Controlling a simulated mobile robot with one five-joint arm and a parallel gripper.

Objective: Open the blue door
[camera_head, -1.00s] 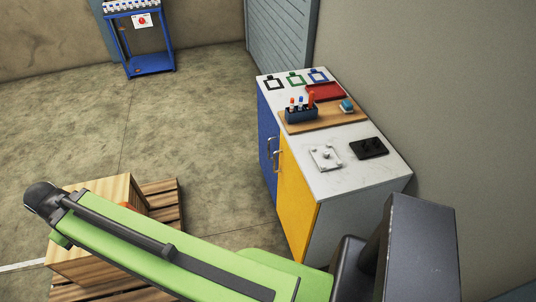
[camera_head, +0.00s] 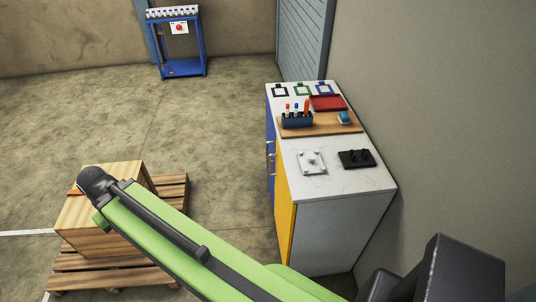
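The blue door (camera_head: 270,137) is on the left side of a white-topped cabinet (camera_head: 328,183), on its far half. I see it at a steep angle, and it looks shut. A yellow door (camera_head: 284,215) is beside it, nearer to me. Metal handles (camera_head: 271,160) show near where the two doors meet. My green arm reaches from the lower right to the left, in front of the cabinet. My gripper is not visible, so I cannot see whether it holds anything.
A wooden crate (camera_head: 78,226) stands on a pallet (camera_head: 180,193) at the lower left. A blue rack (camera_head: 181,48) stands at the back wall. A tool holder (camera_head: 297,122), a red tray (camera_head: 327,103) and plates lie on the cabinet top.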

